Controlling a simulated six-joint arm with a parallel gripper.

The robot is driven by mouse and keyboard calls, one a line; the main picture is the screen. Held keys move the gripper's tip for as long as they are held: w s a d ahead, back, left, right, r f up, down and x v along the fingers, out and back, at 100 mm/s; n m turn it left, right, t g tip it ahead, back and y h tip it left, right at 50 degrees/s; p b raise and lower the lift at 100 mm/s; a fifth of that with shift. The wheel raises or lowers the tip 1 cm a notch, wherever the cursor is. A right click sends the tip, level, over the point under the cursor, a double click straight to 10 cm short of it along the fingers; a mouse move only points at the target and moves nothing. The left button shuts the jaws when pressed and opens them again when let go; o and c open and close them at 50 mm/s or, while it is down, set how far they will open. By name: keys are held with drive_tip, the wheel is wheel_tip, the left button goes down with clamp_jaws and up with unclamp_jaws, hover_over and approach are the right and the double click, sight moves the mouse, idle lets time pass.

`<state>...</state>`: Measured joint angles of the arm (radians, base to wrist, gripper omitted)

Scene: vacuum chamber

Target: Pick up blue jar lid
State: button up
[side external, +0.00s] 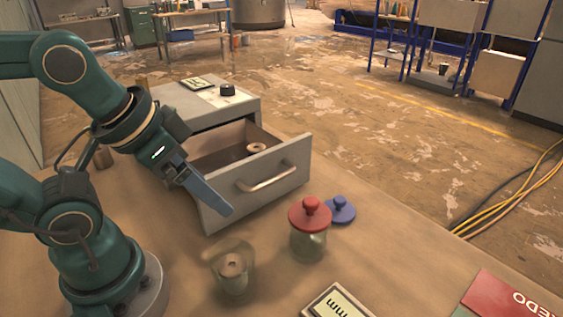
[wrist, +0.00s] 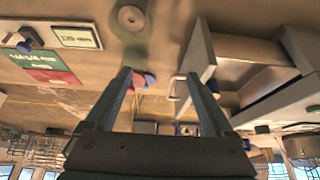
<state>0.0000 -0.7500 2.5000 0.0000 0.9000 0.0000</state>
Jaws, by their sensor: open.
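The blue jar lid (side external: 340,210), a disc with a round knob, lies on the table just right of a glass jar (side external: 308,245) with a red lid (side external: 311,212). My gripper (side external: 215,198) is empty, in front of the open drawer, to the left of the blue lid and clearly apart from it. In the wrist view my two fingers (wrist: 158,74) are spread, with the red lid (wrist: 139,82) near the left fingertip. A small blue patch, which seems to be the blue lid (wrist: 150,79), shows beside it, partly hidden.
The open drawer (side external: 285,178) with a handle holds a small ring-like piece (side external: 256,148). An uncovered glass jar (side external: 232,278) with a similar piece stands at the front. Table right of the blue lid is clear.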

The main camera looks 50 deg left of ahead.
drive_tip(key=shift+o, duration=1)
drive_tip(key=w+r+m+t, duration=0.1)
drive_tip(key=w+r+t, duration=0.1)
drive_tip(key=w+r, duration=0.4)
drive_tip(key=m+g+h, duration=0.1)
hover_over(340, 199)
drive_tip(key=s+a, duration=0.1)
drive_tip(key=s, duration=0.2)
wheel_tip(340, 199, down, 8)
drive_tip(key=shift+g, duration=0.8)
drive_tip(key=f, duration=0.2)
drive_tip(key=w+f, duration=0.1)
drive_tip(key=f, duration=0.5)
drive_tip(key=shift+w+d, duration=0.15)
drive_tip(key=shift+d, duration=0.1)
drive_tip(key=shift+d+f, duration=0.1)
drive_tip(key=shift+f, duration=0.55)
drive_tip(key=shift+x, duration=2.05)
